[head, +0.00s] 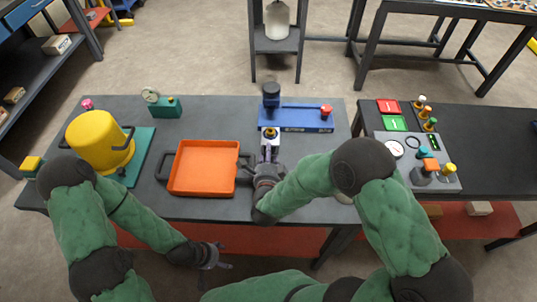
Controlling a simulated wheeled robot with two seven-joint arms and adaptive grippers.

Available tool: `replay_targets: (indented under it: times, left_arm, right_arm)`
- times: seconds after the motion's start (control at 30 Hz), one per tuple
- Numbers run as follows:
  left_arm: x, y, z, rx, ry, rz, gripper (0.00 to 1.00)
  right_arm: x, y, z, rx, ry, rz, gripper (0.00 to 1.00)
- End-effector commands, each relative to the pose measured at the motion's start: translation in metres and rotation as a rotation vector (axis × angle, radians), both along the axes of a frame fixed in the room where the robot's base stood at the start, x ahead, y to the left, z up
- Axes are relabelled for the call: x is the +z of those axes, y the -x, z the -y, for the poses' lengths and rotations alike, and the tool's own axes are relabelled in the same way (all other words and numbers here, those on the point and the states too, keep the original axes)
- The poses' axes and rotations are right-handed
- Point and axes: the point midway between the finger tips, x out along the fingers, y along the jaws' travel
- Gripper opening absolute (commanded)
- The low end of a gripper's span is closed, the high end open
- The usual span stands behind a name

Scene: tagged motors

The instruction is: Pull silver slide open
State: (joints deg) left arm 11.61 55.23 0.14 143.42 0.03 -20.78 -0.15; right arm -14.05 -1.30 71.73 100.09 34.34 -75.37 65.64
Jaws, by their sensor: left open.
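A blue fixture (300,117) with a black cylinder and a red knob stands on the grey table. A silver slide (270,134) with a yellow detail sticks out from its front left, toward me. My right gripper (268,156) reaches in from the right and points at the front end of the slide, at or very close to it. Its fingers are small and partly hidden by the wrist, so I cannot tell whether they grip it. My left gripper (217,256) is open and empty, low in front of the table's front edge.
An orange tray (203,168) lies left of my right gripper. A yellow motor (99,140) on a green plate (143,152) and a small gauge block (166,107) stand further left. A control panel (429,167) is on the right table. Bare tabletop lies behind the tray.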

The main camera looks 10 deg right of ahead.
Motion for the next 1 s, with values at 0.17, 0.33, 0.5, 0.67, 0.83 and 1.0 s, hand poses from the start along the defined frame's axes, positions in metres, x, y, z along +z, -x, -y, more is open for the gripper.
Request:
replay_targets:
  times: [0.17,0.33,0.5,0.67,0.83,1.0]
  left_arm:
    - [0.000,0.000,0.000,0.000,0.000,0.000,0.71]
    - [0.000,0.000,0.000,0.000,0.000,0.000,0.71]
    - [0.000,0.000,0.000,0.000,0.000,0.000,0.71]
    - [0.000,0.000,0.000,0.000,0.000,0.000,0.71]
    - [0.000,0.000,0.000,0.000,0.000,0.000,0.71]
    - [0.000,0.000,0.000,0.000,0.000,0.000,0.71]
  right_arm:
    - [0.005,0.017,-0.006,0.004,0.000,0.001,0.40]
    - [0.012,0.049,-0.016,0.007,-0.001,0.001,0.40]
    - [0.019,0.078,-0.024,0.007,0.000,0.001,0.40]
    - [0.024,0.097,-0.029,0.005,-0.001,0.001,0.40]
    - [0.026,0.108,-0.032,0.004,0.000,0.000,0.40]
    - [0.026,0.111,-0.032,0.001,0.000,-0.001,0.40]
